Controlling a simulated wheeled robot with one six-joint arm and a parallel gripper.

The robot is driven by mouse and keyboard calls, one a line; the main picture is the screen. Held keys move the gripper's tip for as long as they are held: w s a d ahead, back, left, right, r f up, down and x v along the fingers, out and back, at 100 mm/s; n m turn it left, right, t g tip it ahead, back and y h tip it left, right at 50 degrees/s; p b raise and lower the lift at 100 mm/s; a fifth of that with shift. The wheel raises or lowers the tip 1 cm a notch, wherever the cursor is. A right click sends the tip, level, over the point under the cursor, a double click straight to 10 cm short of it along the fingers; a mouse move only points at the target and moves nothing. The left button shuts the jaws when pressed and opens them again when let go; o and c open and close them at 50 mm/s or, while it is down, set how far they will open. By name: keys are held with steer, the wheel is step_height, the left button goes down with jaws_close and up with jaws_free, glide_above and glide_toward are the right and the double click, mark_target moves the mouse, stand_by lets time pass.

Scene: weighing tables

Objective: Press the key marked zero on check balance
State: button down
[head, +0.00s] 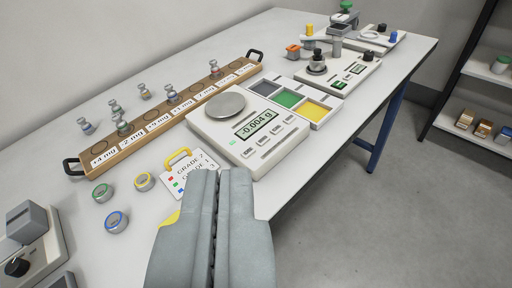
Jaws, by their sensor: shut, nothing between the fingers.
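A white balance (222,133) stands near the middle of the table, with a round grey pan (226,106). Its display (258,123) reads -0.004 g. A row of small grey keys (269,139) runs along its front right side; their markings are too small to read. My gripper (220,174) is shut and empty, in the lower middle of the view.
A wooden rack (180,112) with small weights lies behind the balance. A grade card (192,175) and several capped weights (116,222) lie to the left. A three-colour tray (318,111) and another instrument (338,75) stand to the right. The table's front edge is close.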

steer(key=w+d+f+m+g, duration=0.1)
steer(key=w+f+g, duration=0.15)
steer(key=w, duration=0.55)
steer(key=w+f+m+g, duration=0.1)
steer(key=w+f+m, duration=0.15)
steer(key=w, duration=0.55)
steer(key=m+g+y, duration=0.1)
steer(key=g+y, duration=0.1)
steer(key=g, duration=0.1)
glide_above(263, 140)
step_height(263, 140, down, 9)
steer(key=shift+s+d+r+t, duration=0.1)
steer(key=shift+s+r+t, duration=0.15)
steer(key=shift+s, duration=0.25)
steer(key=shift+f, duration=0.1)
steer(key=shift+f, duration=4.3)
steer(key=shift+f, duration=0.2)
steer(key=shift+f, duration=0.25)
